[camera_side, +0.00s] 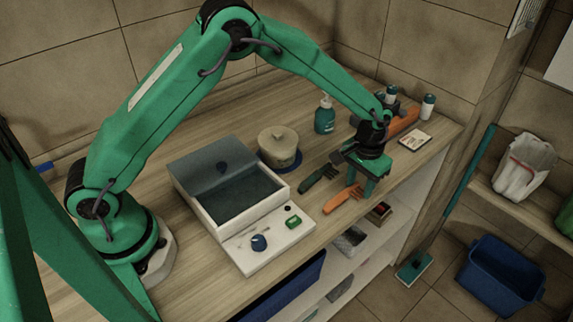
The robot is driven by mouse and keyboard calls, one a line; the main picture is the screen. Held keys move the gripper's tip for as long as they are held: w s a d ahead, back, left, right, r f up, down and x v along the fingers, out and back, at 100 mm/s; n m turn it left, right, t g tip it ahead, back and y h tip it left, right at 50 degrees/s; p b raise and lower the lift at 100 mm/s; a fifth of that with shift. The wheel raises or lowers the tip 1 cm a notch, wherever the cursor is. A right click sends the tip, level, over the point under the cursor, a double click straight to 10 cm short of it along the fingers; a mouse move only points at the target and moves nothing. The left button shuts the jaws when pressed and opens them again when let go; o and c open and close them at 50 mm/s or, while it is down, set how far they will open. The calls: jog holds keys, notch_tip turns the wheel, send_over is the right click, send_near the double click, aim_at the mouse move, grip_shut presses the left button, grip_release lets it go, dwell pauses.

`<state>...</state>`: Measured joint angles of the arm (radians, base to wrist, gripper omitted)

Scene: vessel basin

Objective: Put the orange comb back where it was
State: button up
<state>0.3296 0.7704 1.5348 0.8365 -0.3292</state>
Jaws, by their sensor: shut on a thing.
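The orange comb (341,202) is at the front edge of the wooden counter, with its toothed end toward my gripper (367,187). My gripper points down over the counter's front edge and is shut on the comb at that end. The fingertips partly hide the contact, and I cannot tell whether the comb touches the counter. A dark green comb-like tool (318,178) lies just left of the orange comb.
An open grey box (287,196) with a white control panel (262,243) stands to the left. A lidded beige pot (278,146), a teal pump bottle (325,116), an orange item (404,122) and a small card (414,139) stand behind. Open shelves lie below the front edge.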

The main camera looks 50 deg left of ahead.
jog(key=shift+f, duration=0.15)
jog(key=o, duration=1)
jog(key=shift+o, duration=0.2)
notch_tip(320, 180, up, 12)
jog(key=shift+r, duration=0.2)
jog(key=shift+r, duration=0.1)
